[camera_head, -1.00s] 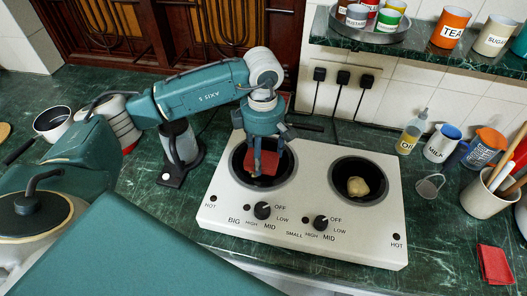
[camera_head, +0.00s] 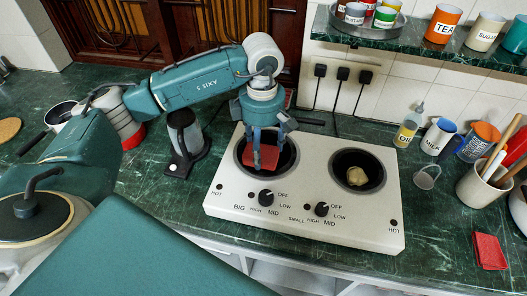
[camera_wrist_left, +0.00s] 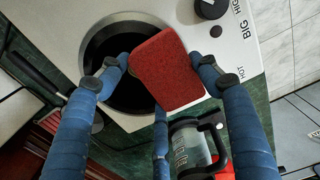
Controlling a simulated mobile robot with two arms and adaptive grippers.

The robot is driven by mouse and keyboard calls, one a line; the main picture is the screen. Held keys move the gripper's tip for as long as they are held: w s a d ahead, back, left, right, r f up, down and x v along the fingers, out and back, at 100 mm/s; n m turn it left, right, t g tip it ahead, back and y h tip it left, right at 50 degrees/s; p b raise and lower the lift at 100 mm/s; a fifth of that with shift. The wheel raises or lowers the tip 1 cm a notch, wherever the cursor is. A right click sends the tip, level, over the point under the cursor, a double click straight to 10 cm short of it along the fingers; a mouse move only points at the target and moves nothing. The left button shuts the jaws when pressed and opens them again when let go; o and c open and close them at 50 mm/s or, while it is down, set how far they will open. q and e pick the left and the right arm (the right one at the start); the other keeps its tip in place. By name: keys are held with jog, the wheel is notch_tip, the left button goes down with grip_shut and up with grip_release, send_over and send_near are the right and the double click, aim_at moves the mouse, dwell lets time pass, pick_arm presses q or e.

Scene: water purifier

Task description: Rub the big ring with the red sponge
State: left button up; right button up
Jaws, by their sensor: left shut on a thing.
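The red sponge (camera_head: 261,158) is held in my left gripper (camera_head: 265,150) over the near left part of the big ring (camera_head: 290,157), the black round burner on the left of the white hob (camera_head: 318,185). In the left wrist view, the red sponge (camera_wrist_left: 168,75) lies between the blue fingers of the left gripper (camera_wrist_left: 158,72) and covers one side of the big ring (camera_wrist_left: 112,42). Whether the sponge touches the ring is hard to tell. My right gripper is not in view.
A coffee maker (camera_head: 184,138) stands close to the left of the hob. A shelf (camera_head: 430,40) overhangs the back.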

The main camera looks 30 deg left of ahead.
aim_at(263, 149)
pick_arm(q)
notch_tip(263, 149, up, 3)
jog(key=shift+s+f+p, duration=0.1)
jog(key=shift+s+p, duration=0.05)
jog(key=shift+p, duration=0.45)
jog(key=shift+r, duration=0.55)
jog(key=shift+d, duration=0.1)
